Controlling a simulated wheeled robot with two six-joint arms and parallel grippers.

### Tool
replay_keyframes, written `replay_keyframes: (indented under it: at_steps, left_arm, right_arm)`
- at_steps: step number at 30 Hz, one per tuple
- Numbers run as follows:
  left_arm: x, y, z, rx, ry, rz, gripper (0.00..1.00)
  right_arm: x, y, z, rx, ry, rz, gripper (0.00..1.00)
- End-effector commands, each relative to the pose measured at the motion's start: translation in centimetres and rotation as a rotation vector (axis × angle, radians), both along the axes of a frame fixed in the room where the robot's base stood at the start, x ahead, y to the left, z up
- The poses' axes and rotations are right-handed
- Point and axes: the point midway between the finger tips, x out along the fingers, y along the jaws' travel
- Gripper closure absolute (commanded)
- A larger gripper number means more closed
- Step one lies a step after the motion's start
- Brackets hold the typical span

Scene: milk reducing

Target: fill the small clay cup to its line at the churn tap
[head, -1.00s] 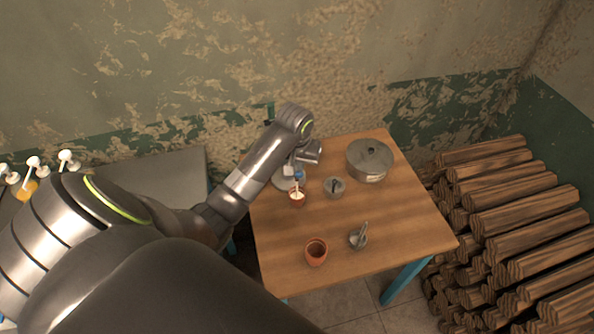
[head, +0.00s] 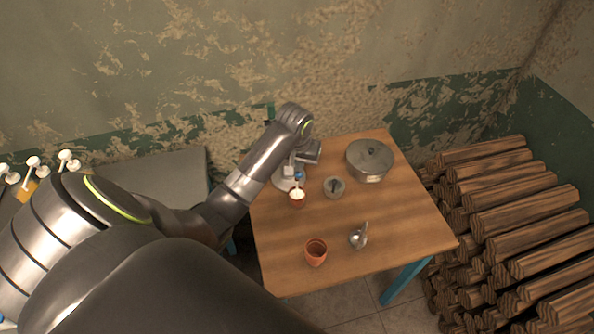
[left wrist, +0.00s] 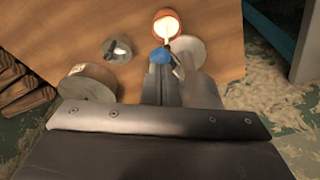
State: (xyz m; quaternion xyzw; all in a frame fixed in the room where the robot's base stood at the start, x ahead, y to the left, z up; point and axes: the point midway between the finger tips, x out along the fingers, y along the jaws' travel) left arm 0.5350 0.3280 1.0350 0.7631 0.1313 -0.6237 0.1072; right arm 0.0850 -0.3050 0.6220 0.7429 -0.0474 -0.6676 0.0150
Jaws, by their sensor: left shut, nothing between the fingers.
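A small clay cup (head: 297,200) stands under the tap of the metal churn (head: 279,182), with white milk inside. In the left wrist view the cup (left wrist: 178,22) shows a white streak running into it from the tap side; I cannot make out its line. My left gripper (head: 297,166) is shut and empty at the blue tap handle (head: 299,175). In the left wrist view the fingertips (left wrist: 160,66) are right by the blue handle (left wrist: 161,56); whether they touch cannot be told. The arm and gripper hide much of the churn. My right gripper is out of view.
A lidded metal pot (head: 369,160) stands at the table's back right. A small grey bowl (head: 334,187) is right of the cup. A larger clay cup (head: 316,253) and a grey vessel with a handle (head: 358,240) stand in front. Stacked firewood (head: 520,220) is at right.

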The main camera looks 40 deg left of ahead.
Motion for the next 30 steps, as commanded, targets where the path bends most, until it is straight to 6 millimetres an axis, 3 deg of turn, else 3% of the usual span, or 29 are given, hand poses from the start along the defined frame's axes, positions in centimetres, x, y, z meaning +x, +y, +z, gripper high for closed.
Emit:
replay_keyframes:
  at_steps: [7, 16, 30]
  left_arm:
    - [0.0, 0.0, 3.1, 0.000, -0.001, 0.000, 1.00]
    - [0.0, 0.0, 6.5, 0.001, -0.002, -0.001, 1.00]
    - [0.0, 0.0, 7.0, 0.000, 0.000, 0.000, 1.00]
  right_arm:
    - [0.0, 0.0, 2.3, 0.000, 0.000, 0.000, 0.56]
    - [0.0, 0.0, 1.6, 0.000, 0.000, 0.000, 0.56]
    - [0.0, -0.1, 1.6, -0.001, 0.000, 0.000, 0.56]
